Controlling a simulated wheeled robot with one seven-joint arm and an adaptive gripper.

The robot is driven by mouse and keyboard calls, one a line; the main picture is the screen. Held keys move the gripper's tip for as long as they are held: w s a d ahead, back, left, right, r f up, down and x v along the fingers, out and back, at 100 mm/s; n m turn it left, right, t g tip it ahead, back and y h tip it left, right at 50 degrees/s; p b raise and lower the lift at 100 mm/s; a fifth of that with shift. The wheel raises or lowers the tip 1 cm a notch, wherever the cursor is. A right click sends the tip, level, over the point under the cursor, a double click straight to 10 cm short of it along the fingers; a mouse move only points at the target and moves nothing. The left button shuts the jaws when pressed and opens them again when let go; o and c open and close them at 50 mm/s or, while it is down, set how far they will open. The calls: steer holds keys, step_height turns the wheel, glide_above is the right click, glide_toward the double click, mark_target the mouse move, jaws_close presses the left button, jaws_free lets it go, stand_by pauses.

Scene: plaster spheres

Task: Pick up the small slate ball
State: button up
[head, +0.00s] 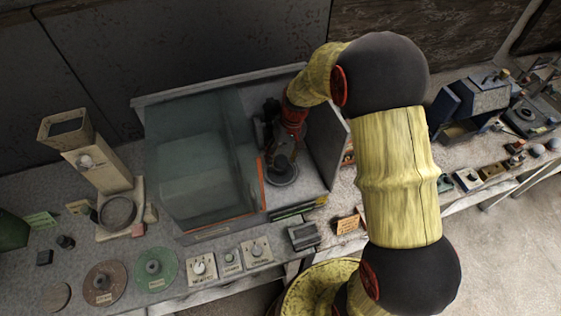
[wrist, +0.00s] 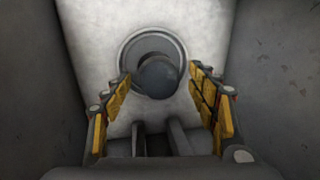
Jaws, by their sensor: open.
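The small slate ball (wrist: 158,76) shows in the wrist view as a dark grey sphere on a round grey base (wrist: 136,50). My gripper (wrist: 165,82) is open, with yellow-padded fingers to the left and right of the ball. The near part of the ball lies between the fingertips, and I see a gap on the right side. In the head view my gripper (head: 277,158) reaches down inside a box-like cabinet, above a round grey disc (head: 281,173). The ball itself is hard to make out there, hidden by my gripper.
The cabinet has a glass front panel (head: 190,155) on the left and a grey side wall (head: 325,157) on the right, close to my arm. Control boxes (head: 201,268) and discs (head: 155,268) lie on the bench in front. A grey device (head: 478,97) stands right.

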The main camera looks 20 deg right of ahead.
steer(key=shift+f, duration=0.1)
steer(key=shift+c, duration=1.1)
steer(key=c, duration=1.1)
steer(key=shift+c, duration=0.3)
